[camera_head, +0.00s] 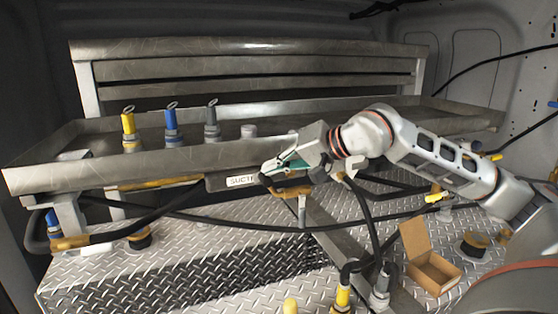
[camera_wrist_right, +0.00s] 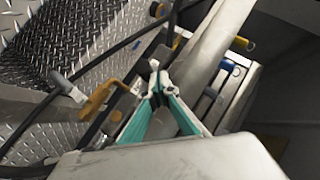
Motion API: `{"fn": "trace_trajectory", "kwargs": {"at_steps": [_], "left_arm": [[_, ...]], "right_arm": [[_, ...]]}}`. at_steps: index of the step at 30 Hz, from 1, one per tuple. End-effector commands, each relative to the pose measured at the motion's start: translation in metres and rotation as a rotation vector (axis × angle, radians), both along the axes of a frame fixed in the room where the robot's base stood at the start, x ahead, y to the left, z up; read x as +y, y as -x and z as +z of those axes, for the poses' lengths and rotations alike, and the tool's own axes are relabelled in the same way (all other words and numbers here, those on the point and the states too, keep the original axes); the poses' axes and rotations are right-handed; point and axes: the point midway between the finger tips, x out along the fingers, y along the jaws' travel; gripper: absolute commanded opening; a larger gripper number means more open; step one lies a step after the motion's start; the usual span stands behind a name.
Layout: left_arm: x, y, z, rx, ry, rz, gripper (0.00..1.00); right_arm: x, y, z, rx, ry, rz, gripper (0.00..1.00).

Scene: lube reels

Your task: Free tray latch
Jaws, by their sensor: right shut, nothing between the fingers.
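The metal tray (camera_head: 330,150) runs across the scene with several fittings standing in it. My right gripper (camera_head: 270,172) is at its front face, beside the label reading "SUCTI" (camera_head: 241,181). In the wrist view the right gripper (camera_wrist_right: 156,75) has its teal-padded fingers together at the tips, with nothing held. A brown-orange handle (camera_head: 291,190) lies just below the gripper, with a grey pin (camera_head: 302,210) hanging under it. The handle (camera_wrist_right: 98,102) and the grey pin (camera_wrist_right: 68,88) also show left of the fingers in the wrist view. I cannot tell which part is the latch. My left gripper is out of view.
Yellow (camera_head: 129,125), blue (camera_head: 171,122) and grey (camera_head: 212,121) fittings stand in the tray. Black hoses (camera_head: 250,228) run below it. An open cardboard box (camera_head: 432,268) sits on the diamond-plate floor (camera_head: 190,255), near a yellow-ended hose (camera_head: 343,296).

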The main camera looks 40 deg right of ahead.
Motion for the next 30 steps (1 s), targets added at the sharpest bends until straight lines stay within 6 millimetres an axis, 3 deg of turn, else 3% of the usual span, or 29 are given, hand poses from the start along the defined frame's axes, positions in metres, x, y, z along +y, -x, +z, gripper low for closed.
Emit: {"fn": "trace_trajectory", "kwargs": {"at_steps": [20,26,30], "left_arm": [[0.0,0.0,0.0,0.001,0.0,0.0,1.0],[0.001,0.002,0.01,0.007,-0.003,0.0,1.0],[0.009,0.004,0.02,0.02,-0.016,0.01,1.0]], "right_arm": [[0.001,0.0,-0.001,-0.001,-0.001,-0.001,0.0],[-0.003,0.004,0.019,-0.001,0.001,-0.003,0.0],[-0.009,0.01,0.045,-0.001,0.001,-0.006,0.0]]}}
